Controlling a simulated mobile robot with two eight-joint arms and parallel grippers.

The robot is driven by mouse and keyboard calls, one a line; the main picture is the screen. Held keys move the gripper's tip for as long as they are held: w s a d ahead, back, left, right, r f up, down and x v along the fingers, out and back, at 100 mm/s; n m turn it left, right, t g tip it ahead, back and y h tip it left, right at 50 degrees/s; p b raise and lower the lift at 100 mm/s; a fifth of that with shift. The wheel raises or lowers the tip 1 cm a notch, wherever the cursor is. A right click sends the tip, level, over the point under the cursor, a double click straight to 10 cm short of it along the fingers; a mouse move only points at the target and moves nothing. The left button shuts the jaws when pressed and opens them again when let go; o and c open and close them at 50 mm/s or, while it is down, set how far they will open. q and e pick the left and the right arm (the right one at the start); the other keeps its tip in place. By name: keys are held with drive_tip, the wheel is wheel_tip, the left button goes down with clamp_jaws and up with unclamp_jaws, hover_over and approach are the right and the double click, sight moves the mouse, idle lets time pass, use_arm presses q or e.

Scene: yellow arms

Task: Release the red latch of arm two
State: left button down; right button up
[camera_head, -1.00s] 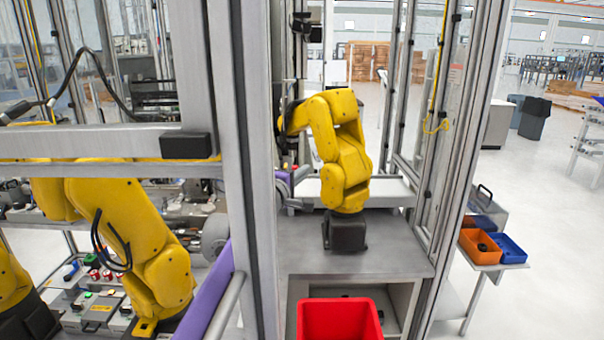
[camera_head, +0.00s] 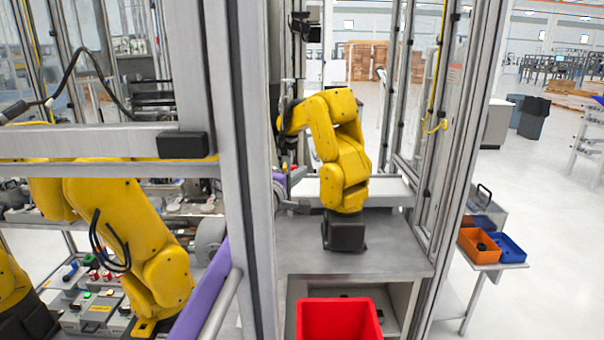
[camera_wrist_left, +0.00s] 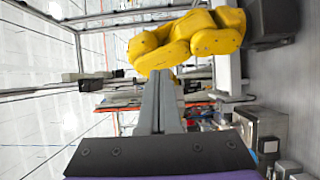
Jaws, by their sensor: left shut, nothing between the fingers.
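One yellow arm (camera_head: 340,150) stands on a black base on a grey bench inside the framed cell. A second yellow arm (camera_head: 130,240) stands at the left behind the frame, with another partly cut off at the left edge. No label tells which is arm two, and I cannot make out a red latch. My left gripper (camera_head: 299,206) is partly hidden behind the upright post, just left of the middle arm's base. In the left wrist view its grey fingers (camera_wrist_left: 160,78) are shut and empty, with a yellow arm (camera_wrist_left: 190,38) beyond them. My right gripper is not in view.
A metal post (camera_head: 235,150) and a crossbar stand close in front. A red bin (camera_head: 340,318) sits below the bench. Orange (camera_head: 480,245) and blue (camera_head: 508,248) bins stand at the right. Small red parts (camera_head: 92,273) sit among controls at the left. The floor at right is open.

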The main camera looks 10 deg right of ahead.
use_arm(q)
drive_tip(key=v, duration=0.9)
drive_tip(key=shift+s+b, duration=0.3)
drive_tip(key=shift+s, duration=0.05)
drive_tip(key=shift+a+f, duration=0.1)
